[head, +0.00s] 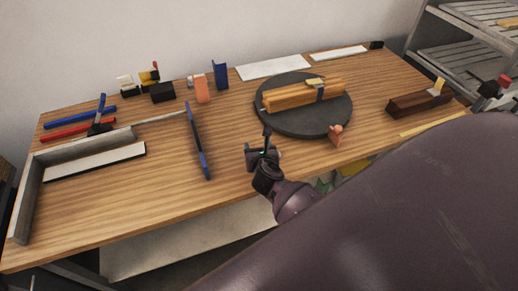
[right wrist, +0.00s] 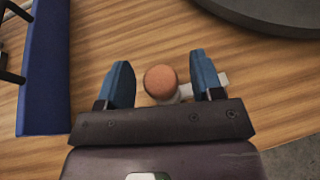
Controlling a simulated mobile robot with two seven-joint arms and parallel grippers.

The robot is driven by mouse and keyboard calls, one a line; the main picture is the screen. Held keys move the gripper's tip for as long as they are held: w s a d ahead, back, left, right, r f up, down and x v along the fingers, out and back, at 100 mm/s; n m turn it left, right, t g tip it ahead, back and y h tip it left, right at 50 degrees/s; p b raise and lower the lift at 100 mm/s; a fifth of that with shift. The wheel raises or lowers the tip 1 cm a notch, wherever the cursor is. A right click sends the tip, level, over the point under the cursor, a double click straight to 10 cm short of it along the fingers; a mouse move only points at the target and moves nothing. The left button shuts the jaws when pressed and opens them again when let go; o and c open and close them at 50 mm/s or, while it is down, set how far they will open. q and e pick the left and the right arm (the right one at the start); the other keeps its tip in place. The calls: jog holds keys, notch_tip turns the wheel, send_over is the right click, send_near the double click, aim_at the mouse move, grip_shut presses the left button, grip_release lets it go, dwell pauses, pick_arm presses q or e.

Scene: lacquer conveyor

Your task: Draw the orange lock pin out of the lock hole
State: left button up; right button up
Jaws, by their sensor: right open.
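The orange lock pin (right wrist: 160,80) shows in the right wrist view as a round orange cap, seen from above. A pale fixture (right wrist: 186,91) shows just beside and below it; the lock hole itself is hidden. My right gripper (right wrist: 162,76) is open, with one blue-lined finger on each side of the cap and a gap on both sides. In the head view my right gripper (head: 262,148) is over the table near its front edge, and I cannot make out the pin there. My left gripper is not in view.
A dark round disc (head: 270,118) carrying an orange-yellow bundle (head: 285,97) is right of the gripper. A small orange piece (head: 336,133) stands at its rim. A long blue bar (head: 196,140) lies to the left. A brown block (head: 420,102) is further right.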

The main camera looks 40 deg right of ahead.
jog(key=c, duration=1)
jog(key=shift+r+p, duration=1.15)
jog(key=shift+p, duration=0.2)
jog(key=shift+c, duration=0.2)
jog(key=shift+r, duration=0.1)
jog(key=shift+r, duration=0.15)
jog(key=shift+r, duration=1.75)
jog(key=shift+r, duration=0.1)
jog(key=shift+r, duration=1.45)
